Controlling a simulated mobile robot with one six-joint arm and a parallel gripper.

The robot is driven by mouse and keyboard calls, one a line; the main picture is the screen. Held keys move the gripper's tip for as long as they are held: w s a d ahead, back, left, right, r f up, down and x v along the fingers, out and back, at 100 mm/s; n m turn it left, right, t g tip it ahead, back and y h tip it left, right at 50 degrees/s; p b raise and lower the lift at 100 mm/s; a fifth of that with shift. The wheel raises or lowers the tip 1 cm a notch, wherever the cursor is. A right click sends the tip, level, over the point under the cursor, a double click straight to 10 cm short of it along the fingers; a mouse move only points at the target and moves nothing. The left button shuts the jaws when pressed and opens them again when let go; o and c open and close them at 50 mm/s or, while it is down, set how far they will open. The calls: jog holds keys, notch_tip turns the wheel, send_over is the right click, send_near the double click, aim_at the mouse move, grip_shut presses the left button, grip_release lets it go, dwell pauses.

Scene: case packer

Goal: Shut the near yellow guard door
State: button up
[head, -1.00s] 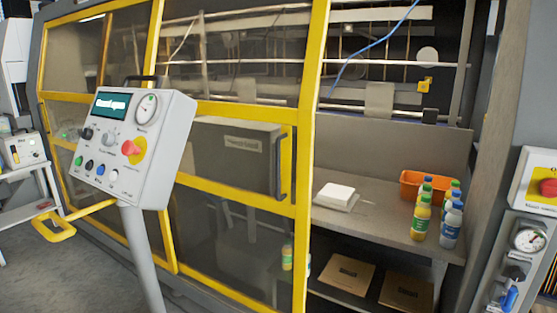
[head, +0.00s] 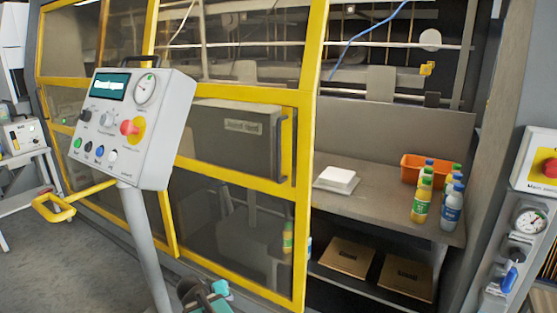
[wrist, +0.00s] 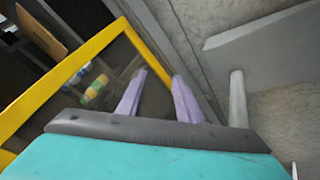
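The near yellow guard door (head: 303,200) has a yellow frame and see-through panels. It stands left of an uncovered opening in the case packer, and its upright handle (head: 282,155) is near its right edge. My gripper (head: 206,295) shows only partly at the bottom edge of the head view, in front of the door's lower part and well below the handle. In the wrist view, my gripper (wrist: 160,77) has two lavender fingers apart with nothing between them. A lower corner of a yellow frame (wrist: 75,66) lies beyond them. The handle is not seen there.
A control panel (head: 133,125) on a grey post, with a yellow side bar (head: 75,198), stands before the machine at left. Inside the opening, a shelf (head: 375,205) holds bottles, an orange bin (head: 412,165) and a white stack (head: 336,178). Grey floor is free at lower left.

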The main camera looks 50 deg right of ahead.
jog(key=w+d+r+m+t+h, duration=0.25)
jog(key=d+r, duration=0.45)
jog(key=r, duration=0.5)
jog(key=m+t+h+b, duration=0.2)
jog(key=m+h, duration=0.3)
jog(key=h, duration=0.3)
send_near(278, 140)
jog(key=v, duration=0.3)
jog(key=shift+r+y, duration=0.25)
jog(key=shift+r, duration=0.15)
jog(key=shift+w+d+r+p, duration=0.2)
jog(key=shift+d+p, duration=0.25)
jog(key=shift+p, duration=0.7)
jog(key=shift+w+d+p, duration=0.15)
jog(key=shift+d+p, duration=0.15)
jog(key=shift+p, duration=0.5)
jog(key=p, duration=0.1)
jog(key=d+p, duration=0.1)
jog(key=shift+w+f+p, duration=0.1)
jog(key=shift+w+p, duration=0.1)
jog(key=shift+p, duration=0.15)
jog(key=shift+p+x, duration=1.5)
jog(key=shift+x, duration=4.05)
